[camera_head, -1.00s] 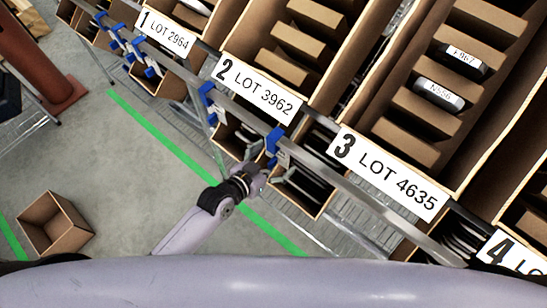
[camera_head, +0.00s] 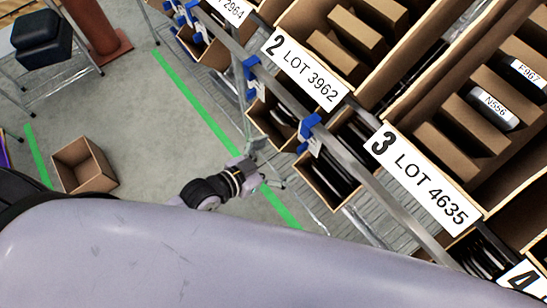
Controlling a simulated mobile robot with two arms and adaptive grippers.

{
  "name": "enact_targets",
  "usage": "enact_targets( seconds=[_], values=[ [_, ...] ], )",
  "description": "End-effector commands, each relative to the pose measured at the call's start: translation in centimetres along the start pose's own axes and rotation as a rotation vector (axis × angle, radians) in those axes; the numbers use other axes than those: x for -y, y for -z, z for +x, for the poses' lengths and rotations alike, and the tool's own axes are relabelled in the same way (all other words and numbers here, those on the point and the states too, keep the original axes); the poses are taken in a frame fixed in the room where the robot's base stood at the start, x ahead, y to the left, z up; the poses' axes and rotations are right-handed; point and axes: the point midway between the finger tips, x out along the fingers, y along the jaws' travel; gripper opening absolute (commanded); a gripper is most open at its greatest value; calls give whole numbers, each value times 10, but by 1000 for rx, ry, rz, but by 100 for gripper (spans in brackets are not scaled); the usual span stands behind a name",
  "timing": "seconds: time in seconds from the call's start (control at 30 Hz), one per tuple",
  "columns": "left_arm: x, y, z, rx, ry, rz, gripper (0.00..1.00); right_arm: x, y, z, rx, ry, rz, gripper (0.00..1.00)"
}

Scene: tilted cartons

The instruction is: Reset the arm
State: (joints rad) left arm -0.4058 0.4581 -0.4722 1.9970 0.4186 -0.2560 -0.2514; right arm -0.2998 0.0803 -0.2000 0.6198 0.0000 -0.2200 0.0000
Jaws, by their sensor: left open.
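My left gripper (camera_head: 266,165) is open with nothing seen between its fingers. It hangs over the grey floor (camera_head: 165,125), close to the green floor line (camera_head: 195,105). It is in front of the lower cartons (camera_head: 325,190) under the rack rail and appears apart from them. A large pale violet link of my own arm fills the bottom of the view. My right gripper is not in view.
Tilted cartons with the labels LOT 3962 (camera_head: 303,68) and LOT 4635 (camera_head: 422,180) fill the right. A metal rail (camera_head: 365,185) with blue clamps runs below them. An open empty carton (camera_head: 85,167) stands on the floor at left. A dark stool (camera_head: 42,40) is upper left.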

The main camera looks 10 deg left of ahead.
Motion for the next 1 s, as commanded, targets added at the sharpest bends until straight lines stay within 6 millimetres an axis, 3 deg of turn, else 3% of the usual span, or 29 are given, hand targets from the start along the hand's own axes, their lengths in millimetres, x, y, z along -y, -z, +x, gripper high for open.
enact_targets(
  seconds=[0.13,0.37,0.47,0.53,0.67,0.8,0.9,1.0],
  values=[
    [0,0,-12,-1,-1,0,93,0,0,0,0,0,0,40],
    [0,0,-14,-1,0,-1,93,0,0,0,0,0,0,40],
    [6,-13,-11,23,15,-5,93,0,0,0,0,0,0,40],
    [16,-37,-6,64,41,-13,93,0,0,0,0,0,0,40],
    [42,-116,2,203,120,-46,93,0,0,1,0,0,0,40],
    [62,-221,-5,391,207,-102,93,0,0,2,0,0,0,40],
    [63,-296,-22,534,255,-151,93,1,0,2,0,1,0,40],
    [48,-367,-49,681,287,-207,93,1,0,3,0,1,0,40]
  ],
)
